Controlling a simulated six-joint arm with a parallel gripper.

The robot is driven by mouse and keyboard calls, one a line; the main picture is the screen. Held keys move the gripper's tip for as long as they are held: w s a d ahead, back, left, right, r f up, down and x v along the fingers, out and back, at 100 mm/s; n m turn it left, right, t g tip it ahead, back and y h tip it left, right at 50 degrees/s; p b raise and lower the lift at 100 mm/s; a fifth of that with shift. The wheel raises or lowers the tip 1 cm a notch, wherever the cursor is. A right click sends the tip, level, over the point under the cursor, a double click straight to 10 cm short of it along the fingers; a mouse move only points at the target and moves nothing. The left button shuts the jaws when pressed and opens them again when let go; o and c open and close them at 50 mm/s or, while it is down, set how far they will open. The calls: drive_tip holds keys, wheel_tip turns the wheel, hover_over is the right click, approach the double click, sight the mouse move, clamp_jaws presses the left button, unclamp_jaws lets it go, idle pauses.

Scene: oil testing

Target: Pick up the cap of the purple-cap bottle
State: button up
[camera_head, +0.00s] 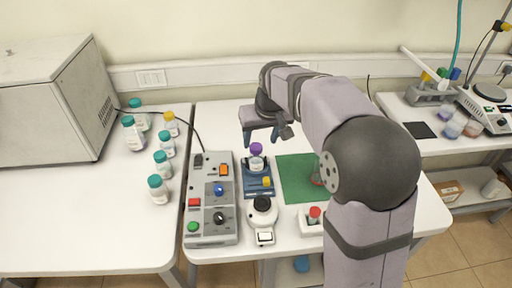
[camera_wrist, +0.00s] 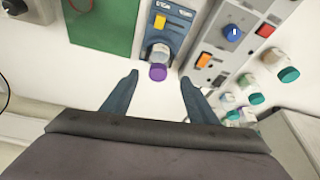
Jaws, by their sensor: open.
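The purple cap (camera_head: 256,147) sits on top of a small bottle (camera_head: 257,162) that stands on a blue device (camera_head: 258,187) on the middle table. In the wrist view the purple cap (camera_wrist: 157,72) lies ahead of and between my fingertips, with the bottle (camera_wrist: 160,54) behind it on the blue device (camera_wrist: 174,22). In the wrist view my gripper (camera_wrist: 160,80) has wide-spread fingers, and neither appears to touch the cap.
A grey control box (camera_head: 211,210) with knobs stands left of the blue device. A green mat (camera_head: 294,178) lies to its right, a white-and-black instrument (camera_head: 262,213) in front. Several teal-capped bottles (camera_head: 158,190) stand on the left table. My arm hides part of the right side.

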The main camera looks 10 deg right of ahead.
sight(256, 147)
drive_tip(key=shift+w+r+p+x, duration=0.1)
drive_tip(key=shift+w+p+x, duration=0.3)
drive_tip(key=shift+x, duration=0.85)
drive_tip(key=shift+w+r+p+x, duration=0.1)
drive_tip(key=shift+p+x, duration=0.6)
drive_tip(key=shift+x, duration=0.55)
drive_tip(key=shift+w+r+p+x, duration=0.15)
drive_tip(key=shift+p+x, duration=0.4)
drive_tip(key=shift+x, duration=0.7)
drive_tip(key=c, duration=1.1)
